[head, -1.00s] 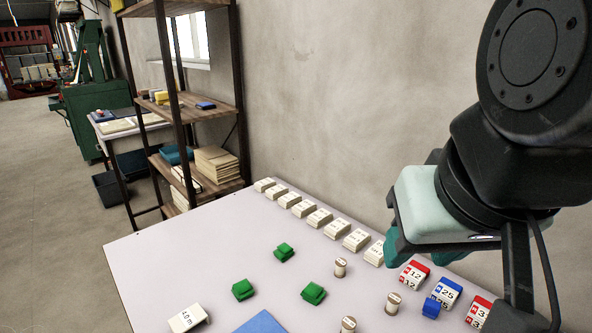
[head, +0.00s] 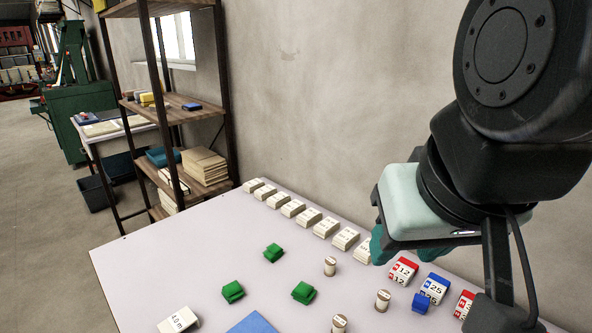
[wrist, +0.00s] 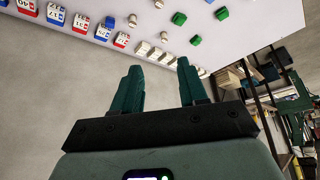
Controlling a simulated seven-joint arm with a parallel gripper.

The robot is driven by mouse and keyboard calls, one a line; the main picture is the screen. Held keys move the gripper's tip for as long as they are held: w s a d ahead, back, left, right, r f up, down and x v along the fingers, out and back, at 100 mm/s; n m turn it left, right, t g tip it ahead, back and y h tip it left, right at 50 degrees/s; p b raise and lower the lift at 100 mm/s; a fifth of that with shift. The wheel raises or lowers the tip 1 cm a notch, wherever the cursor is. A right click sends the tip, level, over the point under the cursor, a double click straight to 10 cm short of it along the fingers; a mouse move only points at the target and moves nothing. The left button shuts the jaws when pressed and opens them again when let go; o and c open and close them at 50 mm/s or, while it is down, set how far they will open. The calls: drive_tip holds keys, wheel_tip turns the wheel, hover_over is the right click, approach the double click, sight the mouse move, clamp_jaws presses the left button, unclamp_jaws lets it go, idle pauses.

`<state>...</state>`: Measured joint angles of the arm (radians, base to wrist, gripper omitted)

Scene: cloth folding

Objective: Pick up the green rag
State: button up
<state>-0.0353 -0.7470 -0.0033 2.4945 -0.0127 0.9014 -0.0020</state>
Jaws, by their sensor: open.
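Three small folded green pieces lie apart on the pale table (head: 180,255): one farther back (head: 273,252), one at the left (head: 232,291) and one at the right (head: 303,292). I cannot tell which is the green rag. They also show near the top of the wrist view, as a green piece (wrist: 179,18), another (wrist: 222,13) and a third (wrist: 195,41). My gripper (head: 380,246), with teal fingers, is raised to the right of them. In the wrist view, the gripper's fingers (wrist: 158,68) stand apart with nothing between them.
A row of white blocks (head: 309,218) lines the wall side. Several wooden cylinders (head: 330,266) stand near the green pieces. Red (head: 403,271) and blue (head: 434,287) numbered blocks lie at the right. A blue flat piece (head: 252,322) is at the front. A shelf (head: 190,105) stands behind.

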idle(0.3)
drive_tip(key=o, duration=0.7)
drive_tip(key=n+g, duration=0.6)
drive_tip(key=n, duration=0.5)
hover_over(303, 290)
drive_tip(key=f, duration=3.8)
drive_tip(key=shift+w+d, duration=0.25)
drive_tip(key=shift+s+a+f, duration=0.1)
drive_tip(key=shift+a+f, duration=0.05)
drive_tip(key=shift+f, duration=1.3)
drive_tip(key=shift+s+a+f, duration=0.1)
drive_tip(key=shift+f, duration=1.35)
